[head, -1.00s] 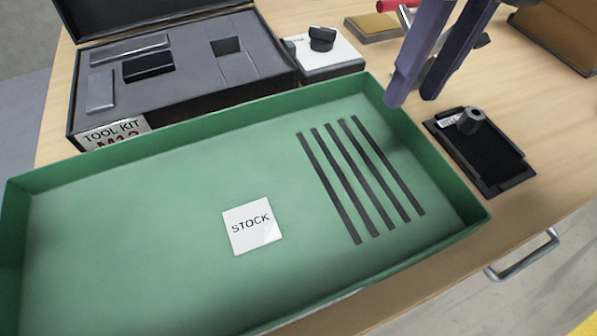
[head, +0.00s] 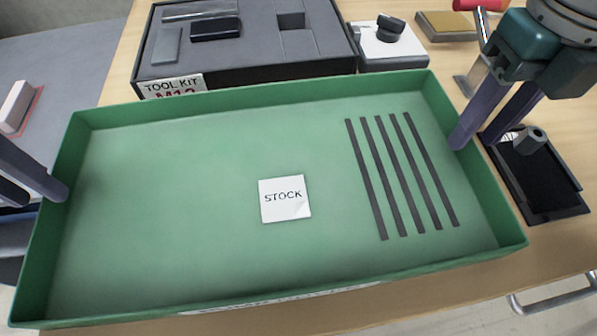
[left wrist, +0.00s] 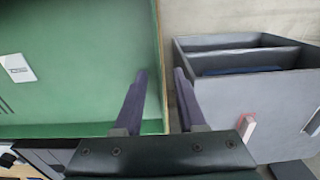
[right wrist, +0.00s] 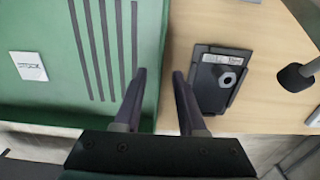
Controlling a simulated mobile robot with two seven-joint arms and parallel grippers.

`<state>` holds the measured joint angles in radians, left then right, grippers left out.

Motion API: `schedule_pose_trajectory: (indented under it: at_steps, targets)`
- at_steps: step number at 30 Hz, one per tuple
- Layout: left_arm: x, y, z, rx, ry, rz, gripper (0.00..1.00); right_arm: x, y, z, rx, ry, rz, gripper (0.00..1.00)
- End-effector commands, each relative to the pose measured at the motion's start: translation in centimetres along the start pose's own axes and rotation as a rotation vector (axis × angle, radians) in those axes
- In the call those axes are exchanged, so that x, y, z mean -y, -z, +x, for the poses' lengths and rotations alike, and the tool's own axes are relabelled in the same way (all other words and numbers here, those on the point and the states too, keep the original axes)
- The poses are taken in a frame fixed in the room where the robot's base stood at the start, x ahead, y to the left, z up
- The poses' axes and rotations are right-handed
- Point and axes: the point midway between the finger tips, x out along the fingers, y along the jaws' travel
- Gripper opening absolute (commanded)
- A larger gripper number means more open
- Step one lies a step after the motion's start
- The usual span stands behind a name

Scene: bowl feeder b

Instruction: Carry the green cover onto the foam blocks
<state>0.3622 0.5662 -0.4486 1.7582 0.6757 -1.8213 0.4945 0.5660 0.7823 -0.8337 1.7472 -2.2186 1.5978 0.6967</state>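The green cover (head: 200,230) looks like a shallow open tray with low walls, a white STOCK label (head: 285,199) and several dark stripes. It lies on the wooden table, its front edge near the table's front. My left gripper (head: 42,194) is at the cover's left wall; in the left wrist view its open fingers (left wrist: 160,75) stand on either side of that wall. My right gripper (head: 472,141) is at the right wall; in the right wrist view its open fingers (right wrist: 159,75) stand either side of that wall. I cannot make out the foam blocks.
A tool kit case (head: 250,68) stands close behind the cover. A white box with a black knob (head: 392,55) is right of it. A black tray with a nut (head: 540,180) lies right of the cover, near my right gripper. A grey divided bin (left wrist: 245,95) stands left.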

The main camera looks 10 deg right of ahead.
Motion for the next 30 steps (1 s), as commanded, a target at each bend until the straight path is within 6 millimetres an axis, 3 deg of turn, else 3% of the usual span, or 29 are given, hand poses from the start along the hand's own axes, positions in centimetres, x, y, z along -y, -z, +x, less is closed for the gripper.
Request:
schedule_pose_trajectory:
  at_steps: [6,17,28,30]
  targets:
    - [-0.1,0.0,2.3,0.001,-0.001,0.000,0.40,0.0,0.0,2.3,0.000,0.000,0.000,0.40]
    - [0.0,0.0,2.8,-0.001,0.000,0.001,0.40,0.0,0.0,2.8,0.000,0.000,-0.002,0.40]
    - [0.0,0.0,2.8,-0.001,0.000,0.000,0.01,0.0,0.0,2.8,0.001,0.000,-0.001,0.01]
    - [0.0,0.0,2.8,-0.001,0.000,0.000,0.00,0.0,0.0,2.8,0.001,0.000,-0.001,0.00]
